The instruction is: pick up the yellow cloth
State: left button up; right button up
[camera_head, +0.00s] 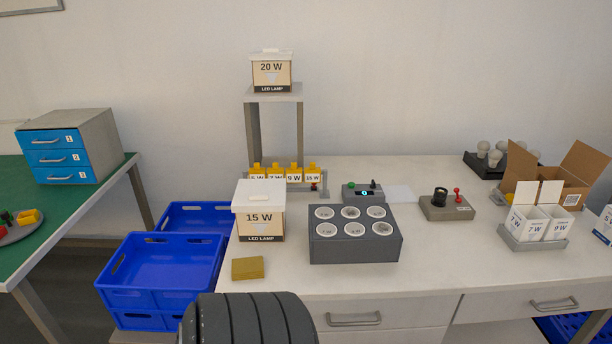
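The yellow cloth (248,268) lies folded as a small flat block on the white worktable, near its front left edge. It is just in front of the 15 W lamp box (260,222). A dark ribbed part of my own body rises at the bottom of the view, just in front of the table edge near the cloth. Neither of my grippers shows in the head view. Nothing covers the cloth.
A grey block with several round sockets (355,256) stands right of the cloth. Blue crates (160,270) stand left of the table, below its top. A grey control box (362,193) and an open cardboard box (546,190) are further back. The front right tabletop (450,262) is clear.

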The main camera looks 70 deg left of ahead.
aim_at(249, 268)
jog(key=u, duration=1.95)
